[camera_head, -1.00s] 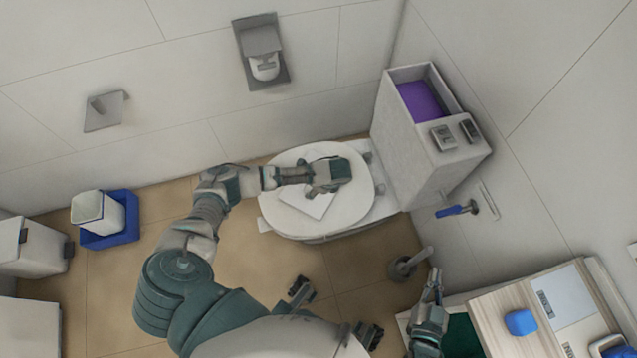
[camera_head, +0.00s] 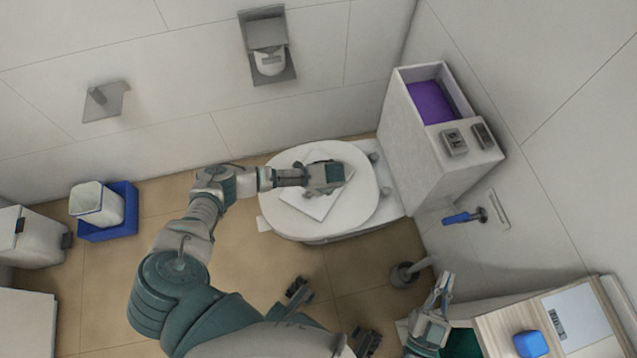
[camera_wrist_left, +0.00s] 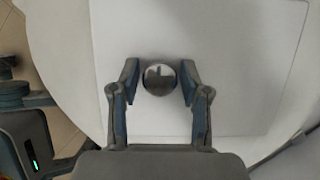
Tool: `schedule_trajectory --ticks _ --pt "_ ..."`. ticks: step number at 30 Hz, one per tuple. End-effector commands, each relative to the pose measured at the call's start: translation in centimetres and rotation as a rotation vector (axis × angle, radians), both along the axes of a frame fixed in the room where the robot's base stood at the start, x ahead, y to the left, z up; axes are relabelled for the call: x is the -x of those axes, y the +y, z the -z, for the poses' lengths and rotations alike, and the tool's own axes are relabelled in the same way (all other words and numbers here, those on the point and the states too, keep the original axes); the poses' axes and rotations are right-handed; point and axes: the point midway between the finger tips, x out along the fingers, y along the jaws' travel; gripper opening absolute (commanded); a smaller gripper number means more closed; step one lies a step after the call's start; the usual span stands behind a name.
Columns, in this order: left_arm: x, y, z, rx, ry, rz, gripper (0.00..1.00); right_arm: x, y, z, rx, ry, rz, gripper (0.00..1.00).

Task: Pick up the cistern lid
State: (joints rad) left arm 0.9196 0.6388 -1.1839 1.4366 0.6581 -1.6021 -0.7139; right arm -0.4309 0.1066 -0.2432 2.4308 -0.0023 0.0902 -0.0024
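The cistern lid looks like a square white panel (camera_head: 318,205) lying over the round toilet seat cover (camera_head: 366,185). In the left wrist view the panel (camera_wrist_left: 240,80) fills the middle and carries a round shiny knob (camera_wrist_left: 160,78). My left gripper (camera_head: 335,175) is over the panel. In the left wrist view its fingers (camera_wrist_left: 158,80) stand close on both sides of the knob. I cannot tell whether they press on it. My right gripper (camera_head: 443,285) is at the lower right, empty, fingers apart, away from the lid.
The open cistern (camera_head: 404,135) stands at the right with a purple inside (camera_head: 433,101). A brush holder (camera_head: 404,274) stands below it, near a blue-handled fitting (camera_head: 460,217) on the wall. A cart (camera_head: 510,325) is at lower right, and a blue bin (camera_head: 124,215) at left.

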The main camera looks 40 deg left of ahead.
Motion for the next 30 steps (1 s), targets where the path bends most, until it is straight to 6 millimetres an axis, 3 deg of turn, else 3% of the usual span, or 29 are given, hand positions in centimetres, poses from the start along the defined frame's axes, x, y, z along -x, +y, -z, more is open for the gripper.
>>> schedule_trajectory --ticks 1,4,19,30 --pt "0.0 0.1 0.0 0.0 0.001 0.0 0.26 -0.1 0.0 0.1 -0.001 0.002 -0.001 0.0" --pt "0.0 0.0 0.0 -0.001 0.001 0.0 0.01 -0.2 0.0 0.2 -0.001 0.004 0.0 0.0" --pt "0.0 0.0 -0.2 -0.001 0.001 0.0 0.0 -0.3 0.0 0.2 0.001 0.011 0.0 0.0" --pt "-0.1 -0.1 -3.0 0.0 -0.006 -0.001 0.0 -0.4 -0.4 2.6 0.065 0.209 0.001 0.0"
